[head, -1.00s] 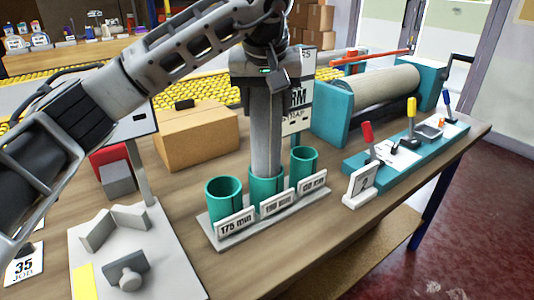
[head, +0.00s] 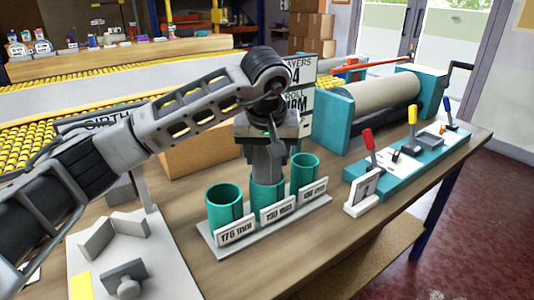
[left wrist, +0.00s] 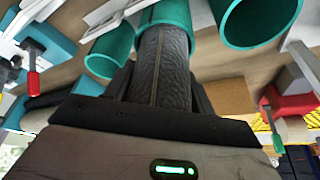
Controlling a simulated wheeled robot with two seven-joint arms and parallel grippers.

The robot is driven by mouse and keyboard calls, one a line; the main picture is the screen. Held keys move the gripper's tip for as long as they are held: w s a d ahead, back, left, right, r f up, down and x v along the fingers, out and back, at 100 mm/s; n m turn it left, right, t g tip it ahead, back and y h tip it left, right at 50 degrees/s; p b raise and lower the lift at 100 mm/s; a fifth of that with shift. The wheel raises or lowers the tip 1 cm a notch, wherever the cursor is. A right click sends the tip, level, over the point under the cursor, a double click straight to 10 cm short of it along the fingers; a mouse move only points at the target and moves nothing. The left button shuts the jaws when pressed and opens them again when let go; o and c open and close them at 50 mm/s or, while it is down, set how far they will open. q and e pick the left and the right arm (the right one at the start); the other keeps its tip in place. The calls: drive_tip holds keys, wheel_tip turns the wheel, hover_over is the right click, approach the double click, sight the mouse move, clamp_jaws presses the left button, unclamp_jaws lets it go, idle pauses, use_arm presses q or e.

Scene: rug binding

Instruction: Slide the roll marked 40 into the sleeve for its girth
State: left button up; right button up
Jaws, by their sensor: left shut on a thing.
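A grey roll (head: 267,167) stands upright with its lower part inside the middle green sleeve (head: 267,192); no marking on it is readable. My left gripper (head: 268,149) is shut on the roll's upper part, just above that sleeve's rim. The left wrist view shows the dark, grainy roll (left wrist: 163,65) between the fingers, entering the middle sleeve (left wrist: 163,14). The left sleeve (head: 223,203), with a 175 mm plate, and the right sleeve (head: 305,171) look empty. The middle plate (head: 277,210) seems to read 150 mm; the right plate is unclear. My right gripper is not in view.
A cardboard box (head: 195,152) stands behind my left arm. A teal roller machine (head: 380,97) and a lever panel (head: 407,160) stand to the right. A grey fixture (head: 125,275) is at front left. The table front right of the sleeves is clear.

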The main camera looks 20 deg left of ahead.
use_arm(q)
drive_tip(key=o, duration=1.6)
drive_tip(key=shift+c, duration=0.2)
drive_tip(key=v, duration=1.2)
drive_tip(key=shift+r+p, duration=0.15)
drive_tip(key=shift+p, duration=0.2)
